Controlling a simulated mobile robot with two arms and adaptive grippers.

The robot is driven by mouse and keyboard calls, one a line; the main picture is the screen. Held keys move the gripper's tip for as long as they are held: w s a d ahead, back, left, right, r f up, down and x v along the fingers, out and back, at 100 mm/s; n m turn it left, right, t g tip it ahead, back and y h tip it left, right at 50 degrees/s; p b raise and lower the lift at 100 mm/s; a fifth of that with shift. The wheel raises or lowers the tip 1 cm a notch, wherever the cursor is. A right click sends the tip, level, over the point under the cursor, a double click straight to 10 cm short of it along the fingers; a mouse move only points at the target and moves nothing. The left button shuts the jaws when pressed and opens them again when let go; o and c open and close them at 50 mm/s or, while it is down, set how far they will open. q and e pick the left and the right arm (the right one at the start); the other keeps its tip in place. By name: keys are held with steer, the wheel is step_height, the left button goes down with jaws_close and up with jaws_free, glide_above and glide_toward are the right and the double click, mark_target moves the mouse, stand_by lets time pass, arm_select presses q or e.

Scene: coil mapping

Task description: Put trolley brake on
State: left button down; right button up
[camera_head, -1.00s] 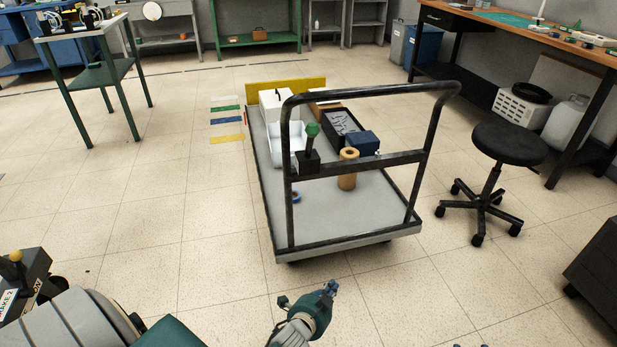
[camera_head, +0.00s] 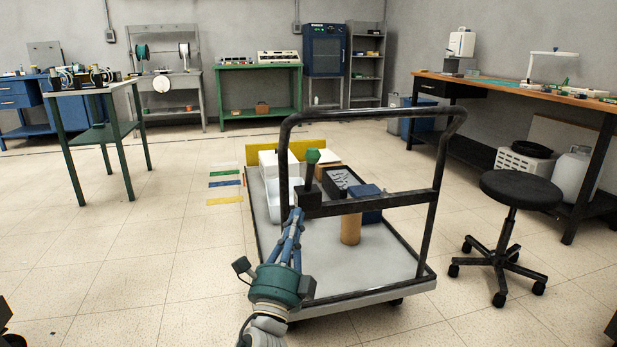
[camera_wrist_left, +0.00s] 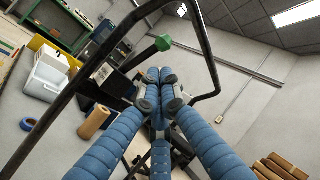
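The trolley (camera_head: 345,275) stands in front of me with its black push handle (camera_head: 375,117) towards me. On the handle's crossbar sits a black box with the brake lever (camera_head: 311,170), a dark upright stick with a green knob. In the left wrist view the green knob (camera_wrist_left: 163,43) shows just beyond the fingertips. My left gripper (camera_head: 294,215) points up, its blue fingertips just below and left of the lever box in the picture. No contact with the lever is clear. The fingers lie close together, but whether they are shut is unclear. My right gripper is not in view.
The trolley carries white bins (camera_head: 284,198), a dark tray (camera_head: 341,182), a blue box (camera_head: 368,203) and a tan spool (camera_head: 350,229). A black stool (camera_head: 521,190) stands to the right, before a workbench (camera_head: 515,88).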

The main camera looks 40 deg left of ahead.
mark_target(311, 163)
arm_select(q)
steer(key=shift+w, duration=0.1)
steer(key=x, duration=1.4)
